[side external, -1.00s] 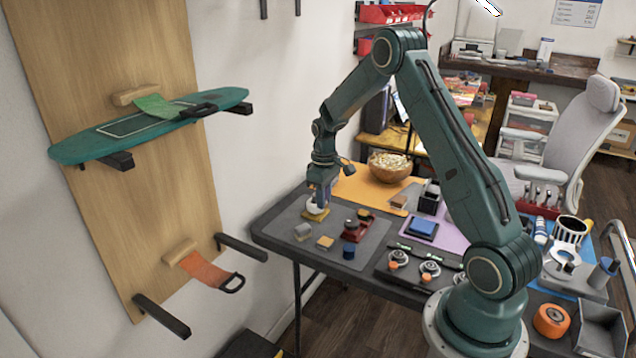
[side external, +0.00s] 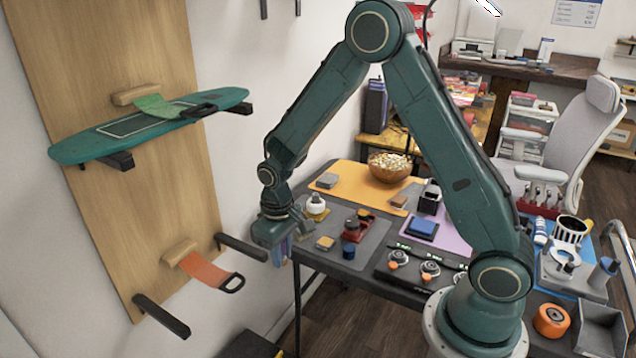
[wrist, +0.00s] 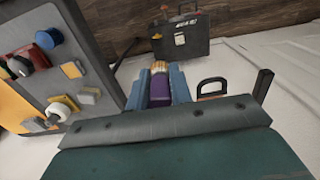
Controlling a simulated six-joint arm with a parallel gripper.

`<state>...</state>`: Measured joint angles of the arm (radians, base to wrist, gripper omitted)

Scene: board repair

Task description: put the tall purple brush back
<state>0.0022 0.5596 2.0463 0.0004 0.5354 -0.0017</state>
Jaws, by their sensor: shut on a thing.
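My gripper (side external: 279,254) hangs off the left end of the table, near the tip of a dark wall peg (side external: 241,247). In the wrist view, the blue fingers of my gripper (wrist: 160,82) are shut around the purple brush (wrist: 160,92). The brush's tan bristle end points away from the wrist, between the fingertips. In the side view the brush is mostly hidden by the gripper. I cannot tell which spot is the brush's own place.
A wooden wall panel (side external: 110,45) carries a green skateboard deck (side external: 90,146) and an orange strap (side external: 205,270). The table's grey mat (side external: 372,250) holds several small parts. A dark case (wrist: 182,40) stands on the floor below.

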